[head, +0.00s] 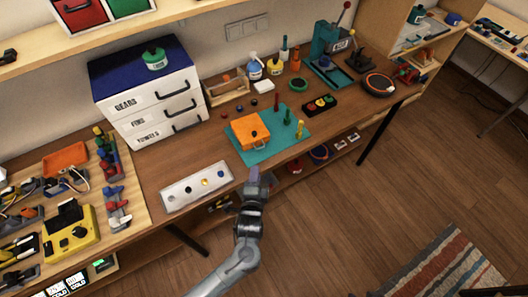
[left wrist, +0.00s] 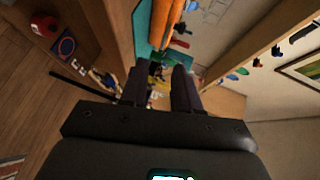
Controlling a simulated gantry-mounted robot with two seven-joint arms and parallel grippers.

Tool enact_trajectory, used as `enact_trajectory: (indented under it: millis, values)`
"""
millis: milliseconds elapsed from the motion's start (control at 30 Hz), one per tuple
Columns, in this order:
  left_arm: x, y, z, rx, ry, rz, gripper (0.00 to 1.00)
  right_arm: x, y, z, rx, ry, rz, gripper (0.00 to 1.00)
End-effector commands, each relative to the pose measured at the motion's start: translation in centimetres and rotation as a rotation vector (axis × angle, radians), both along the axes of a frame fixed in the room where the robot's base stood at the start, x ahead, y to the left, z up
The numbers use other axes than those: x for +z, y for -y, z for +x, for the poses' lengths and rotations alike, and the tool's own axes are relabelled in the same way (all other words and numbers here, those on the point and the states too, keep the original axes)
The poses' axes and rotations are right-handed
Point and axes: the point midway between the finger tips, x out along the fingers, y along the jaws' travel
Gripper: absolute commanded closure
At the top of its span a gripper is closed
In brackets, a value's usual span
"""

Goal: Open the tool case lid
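The orange tool case (head: 250,130) sits on a teal mat (head: 247,157) on the wooden workbench. Its lid looks shut, and small dark parts and a handle show on it. In the left wrist view the orange case (left wrist: 157,28) is at the top, beyond the fingers. My left gripper (head: 254,174) is in front of the bench edge, just short of the mat and apart from the case. In the left wrist view its two dark fingers (left wrist: 160,88) stand apart with nothing seen between them. My right gripper is not in view.
A tray with round buttons (head: 197,186) lies left of the mat. A white drawer cabinet (head: 150,95) stands behind left.

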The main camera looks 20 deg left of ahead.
Motion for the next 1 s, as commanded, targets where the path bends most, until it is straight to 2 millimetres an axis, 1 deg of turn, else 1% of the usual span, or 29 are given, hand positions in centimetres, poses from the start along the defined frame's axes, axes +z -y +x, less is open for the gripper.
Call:
enact_trajectory:
  millis: [33,100,267,400,700,900,1000]
  values:
    - [-0.2,0.0,0.5,0.000,0.010,-0.001,0.69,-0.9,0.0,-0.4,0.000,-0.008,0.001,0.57]
    - [-0.1,-0.1,1.0,0.000,0.016,-0.002,0.69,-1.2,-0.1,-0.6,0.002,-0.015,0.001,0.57]
    - [-0.1,-0.5,2.5,0.001,0.020,0.000,0.69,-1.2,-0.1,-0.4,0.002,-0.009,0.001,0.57]
    - [-0.6,-1.0,4.4,0.001,0.020,0.000,0.69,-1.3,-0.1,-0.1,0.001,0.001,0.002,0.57]
    - [-1.6,-2.3,8.8,0.000,0.018,-0.001,0.69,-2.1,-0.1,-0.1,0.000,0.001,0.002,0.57]
    - [-1.9,-2.9,10.5,0.001,0.019,-0.002,0.69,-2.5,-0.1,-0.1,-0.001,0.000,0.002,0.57]
    - [-2.0,-3.0,10.8,0.000,0.018,-0.002,0.69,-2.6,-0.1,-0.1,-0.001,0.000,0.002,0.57]
